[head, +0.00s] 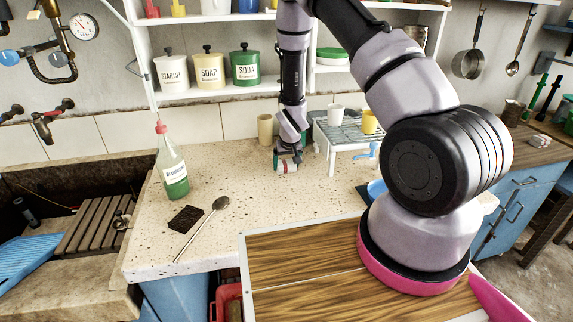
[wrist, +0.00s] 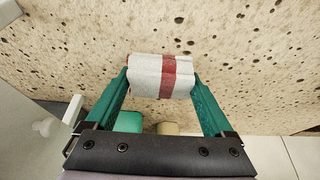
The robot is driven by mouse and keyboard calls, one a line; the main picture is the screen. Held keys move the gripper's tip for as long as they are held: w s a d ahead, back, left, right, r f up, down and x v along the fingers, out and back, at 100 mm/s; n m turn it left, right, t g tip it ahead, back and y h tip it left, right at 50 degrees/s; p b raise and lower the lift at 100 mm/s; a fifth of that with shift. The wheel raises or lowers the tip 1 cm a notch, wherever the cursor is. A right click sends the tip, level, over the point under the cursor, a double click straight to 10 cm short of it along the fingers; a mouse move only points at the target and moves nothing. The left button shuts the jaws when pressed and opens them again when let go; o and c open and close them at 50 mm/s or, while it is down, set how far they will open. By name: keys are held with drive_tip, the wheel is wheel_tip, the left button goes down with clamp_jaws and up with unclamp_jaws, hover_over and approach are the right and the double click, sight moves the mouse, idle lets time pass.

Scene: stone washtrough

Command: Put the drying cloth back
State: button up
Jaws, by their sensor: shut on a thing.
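The drying cloth (head: 288,168) is a small white roll with a red band; in the wrist view (wrist: 146,77) it lies crosswise between two green fingers. My gripper (head: 286,161) points down over the speckled stone counter, left of the small wire rack (head: 345,138). In the wrist view my gripper (wrist: 161,82) is shut on the cloth, one finger at each end of it. The cloth is at or just above the counter; I cannot tell whether it touches. My wrist partly hides the cloth in the head view.
The rack holds a white cup (head: 335,114) and a yellow cup (head: 369,121). A beige tumbler (head: 265,130) stands behind my gripper. A green bottle (head: 173,170), a dark pad (head: 186,219) and a spoon (head: 203,226) are on the left. The counter's middle front is clear.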

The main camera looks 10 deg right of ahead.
drive_tip(key=o, duration=0.9)
drive_tip(key=shift+f, duration=0.15)
drive_tip(key=shift+r, duration=0.25)
drive_tip(key=s+d+r+m, duration=0.1)
drive_tip(key=s+r, duration=0.3)
drive_tip(key=r, duration=0.8)
drive_tip(key=s+d+r+m+t+y, duration=0.15)
drive_tip(key=s+r, duration=0.25)
drive_tip(key=r, duration=0.8)
drive_tip(key=s+d+r, duration=0.2)
drive_tip(key=s+r, duration=0.2)
drive_tip(key=r, duration=0.9)
drive_tip(key=shift+m+t+y, duration=0.25)
drive_tip(key=shift+m+t, duration=0.4)
drive_tip(key=shift+m, duration=0.2)
drive_tip(key=s+r, duration=0.4)
drive_tip(key=s, duration=0.2)
drive_tip(key=s+d+r, duration=0.1)
drive_tip(key=s+r, duration=0.2)
drive_tip(key=s, duration=0.3)
drive_tip(key=s+r, duration=0.4)
drive_tip(key=s, duration=0.2)
drive_tip(key=shift+d+r, duration=0.15)
drive_tip(key=shift+r, duration=0.2)
